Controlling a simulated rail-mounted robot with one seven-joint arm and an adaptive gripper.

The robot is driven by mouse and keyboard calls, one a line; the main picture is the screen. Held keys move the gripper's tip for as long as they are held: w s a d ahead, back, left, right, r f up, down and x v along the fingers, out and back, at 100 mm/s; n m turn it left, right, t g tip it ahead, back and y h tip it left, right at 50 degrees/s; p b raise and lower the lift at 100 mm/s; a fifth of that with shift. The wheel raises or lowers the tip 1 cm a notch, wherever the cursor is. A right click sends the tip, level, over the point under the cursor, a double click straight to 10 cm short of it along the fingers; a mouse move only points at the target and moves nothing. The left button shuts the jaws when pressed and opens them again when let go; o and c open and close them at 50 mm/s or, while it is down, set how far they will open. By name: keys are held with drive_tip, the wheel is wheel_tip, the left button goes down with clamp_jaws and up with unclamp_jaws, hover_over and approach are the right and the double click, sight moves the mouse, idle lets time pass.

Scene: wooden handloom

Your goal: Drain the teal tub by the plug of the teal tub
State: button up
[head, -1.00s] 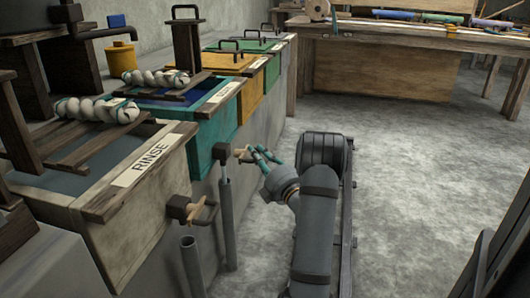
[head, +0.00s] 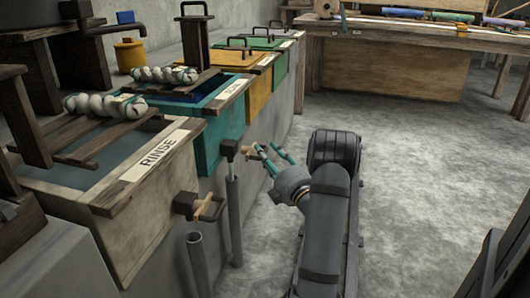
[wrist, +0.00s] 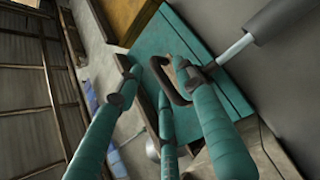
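The teal tub (head: 222,125) stands behind the rinse tub in the head view; its teal front also shows in the wrist view (wrist: 200,50). Its plug, pale wood (head: 248,149) with a dark loop handle (wrist: 160,82), sits at the dark spout block (head: 229,148) and appears drawn out a little. A pale narrow column (wrist: 236,48), seemingly water, runs between spout and grey standpipe (head: 234,215). My gripper (head: 272,152) has teal fingers spread apart, with the handle close by them in the wrist view. Whether a finger touches the handle is unclear.
The rinse tub (head: 105,215) with its own plug (head: 197,205) and open standpipe (head: 198,262) stands nearer. Yellow (head: 257,98) and green tubs are beyond. Concrete floor (head: 420,180) right of my arm is clear; a long workbench (head: 420,35) is at the back.

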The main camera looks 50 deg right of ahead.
drive_tip(key=v, duration=0.6)
